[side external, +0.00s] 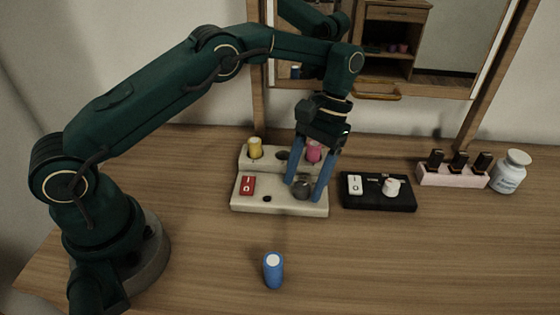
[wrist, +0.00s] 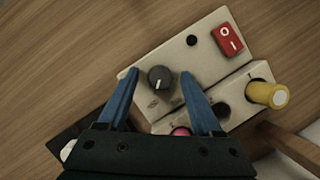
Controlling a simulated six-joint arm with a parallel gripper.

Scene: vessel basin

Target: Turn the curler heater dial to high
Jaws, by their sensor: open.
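The curler heater (side external: 280,207) is a cream stepped block on the table; it also shows in the wrist view (wrist: 207,58). Its dial (wrist: 160,79) is a round dark grey knob with a white line, near small markings too faint to read. The dial also shows in the side view (side external: 301,189), partly behind a finger. My gripper (side external: 308,198) points down over the heater with its blue fingers open. In the wrist view, the fingertips (wrist: 159,75) are on either side of the dial, with visible gaps. Contact cannot be told.
The heater has a red rocker switch (side external: 248,185), a yellow curler (side external: 255,148) and a pink curler (side external: 314,153). A black box (side external: 378,202) with a white knob stands close right. A blue curler (side external: 273,270) stands in front. A pink holder (side external: 452,177) and white bottle (side external: 510,172) are far right.

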